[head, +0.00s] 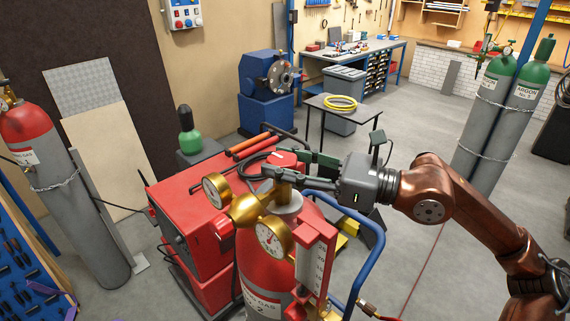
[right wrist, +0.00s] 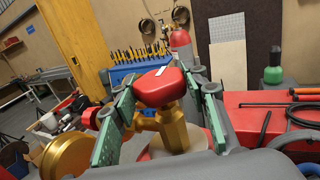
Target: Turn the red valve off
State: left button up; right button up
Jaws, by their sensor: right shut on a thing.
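The red valve (head: 283,159) is a rounded red knob with a white mark on its top. It sits on the brass fitting (head: 248,207) of the red gas cylinder (head: 262,262) at the front. In the right wrist view, the red valve (right wrist: 160,86) stands between the green-padded fingers. My right gripper (head: 296,168) reaches in from the right and is shut on the red valve, one finger on each side. It partly hides the valve in the head view. My left gripper is not in view.
Pressure gauges (head: 272,236) and a flow tube (head: 315,262) crowd the fitting. A blue rail (head: 365,262) curves at the right of the cylinder. A red welding machine (head: 188,215) stands behind left. The grey floor at the right is open.

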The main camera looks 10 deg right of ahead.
jog(key=m+t+h+b, duration=0.3)
jog(key=t+b, duration=0.1)
jog(key=b, duration=0.2)
jog(key=shift+a+m+h, duration=0.1)
jog(key=shift+m+h, duration=0.2)
jog(key=shift+h, duration=0.1)
jog(key=shift+m+t+h+b, duration=0.9)
jog(key=shift+h+b, duration=0.1)
jog(key=shift+h, duration=0.2)
jog(key=o, duration=1.2)
jog(key=shift+w, duration=0.1)
jog(key=shift+s, duration=0.2)
jog(key=shift+v, duration=5.95)
